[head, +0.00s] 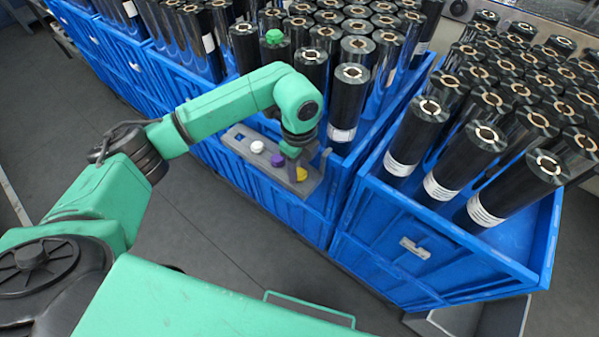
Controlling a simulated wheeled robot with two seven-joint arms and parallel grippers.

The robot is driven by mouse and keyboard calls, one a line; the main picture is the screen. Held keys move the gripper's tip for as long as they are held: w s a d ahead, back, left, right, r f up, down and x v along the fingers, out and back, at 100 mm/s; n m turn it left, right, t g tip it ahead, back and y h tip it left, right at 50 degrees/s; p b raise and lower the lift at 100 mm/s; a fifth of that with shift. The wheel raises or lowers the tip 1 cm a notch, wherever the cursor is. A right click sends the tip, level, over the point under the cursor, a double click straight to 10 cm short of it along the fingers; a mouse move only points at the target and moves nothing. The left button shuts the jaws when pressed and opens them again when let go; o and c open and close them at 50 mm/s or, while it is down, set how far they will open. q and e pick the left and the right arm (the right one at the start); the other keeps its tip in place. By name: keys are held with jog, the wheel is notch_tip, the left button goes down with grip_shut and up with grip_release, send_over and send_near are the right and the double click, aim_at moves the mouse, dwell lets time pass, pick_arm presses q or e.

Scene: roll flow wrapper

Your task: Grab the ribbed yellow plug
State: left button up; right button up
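The yellow plug (301,174) sits on a grey tray (238,141) at the edge of a blue crate, at the right end of a row. Its ribs are too small to make out. A purple plug (278,160) and a white plug (257,147) sit to its left on the same tray. My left gripper (308,168) points down over the yellow plug, with its fingers apart, one to each side in the picture. They partly hide the plug, and I cannot tell whether they touch it. My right gripper is out of view.
Blue crates (437,240) hold many upright black rolls (347,100) close behind and right of the gripper. A green plug (274,36) sits on top of one roll. Grey floor (225,240) is free in front of the crates.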

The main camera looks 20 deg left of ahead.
pick_arm(q)
grip_shut()
jog(key=shift+r, duration=0.1)
